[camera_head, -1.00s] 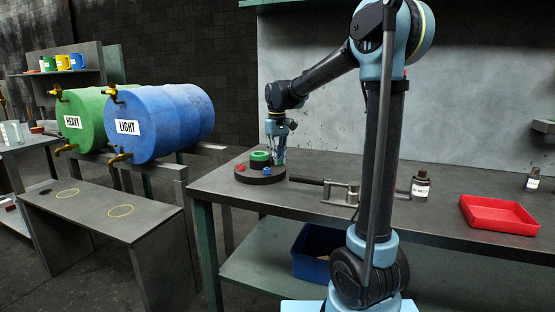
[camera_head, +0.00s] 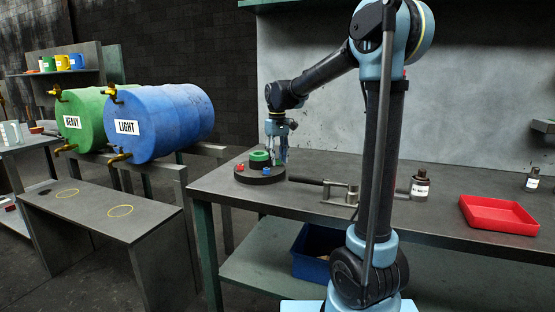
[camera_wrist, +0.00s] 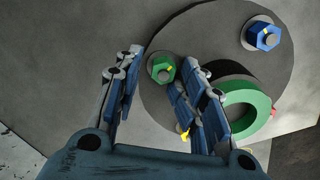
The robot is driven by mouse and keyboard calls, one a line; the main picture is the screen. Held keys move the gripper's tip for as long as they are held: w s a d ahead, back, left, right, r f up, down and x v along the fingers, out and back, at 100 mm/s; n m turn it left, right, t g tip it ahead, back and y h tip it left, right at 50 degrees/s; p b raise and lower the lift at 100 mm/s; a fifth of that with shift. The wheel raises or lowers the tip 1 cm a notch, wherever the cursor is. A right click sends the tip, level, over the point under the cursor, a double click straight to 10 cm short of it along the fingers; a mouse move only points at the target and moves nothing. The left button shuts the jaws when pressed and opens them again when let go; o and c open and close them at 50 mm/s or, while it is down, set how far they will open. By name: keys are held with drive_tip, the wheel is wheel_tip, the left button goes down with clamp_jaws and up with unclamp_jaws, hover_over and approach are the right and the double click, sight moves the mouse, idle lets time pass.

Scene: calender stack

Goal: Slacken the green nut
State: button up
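The green nut (camera_wrist: 162,69) sits on a stud near the edge of a dark round plate (camera_wrist: 205,35), with a small yellow mark on it. My gripper (camera_wrist: 165,62) is open, its blue-grey fingers apart on either side of the nut in the wrist view; whether they touch it I cannot tell. In the head view my gripper (camera_head: 278,156) points down at the plate's right side, and the green nut cannot be made out there. A larger green ring (camera_wrist: 247,97) stands at the plate's middle, partly behind the right finger.
A blue nut (camera_wrist: 263,36) and a red nut (camera_head: 239,168) are on the same plate.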

drive_tip(key=shift+r, duration=3.95)
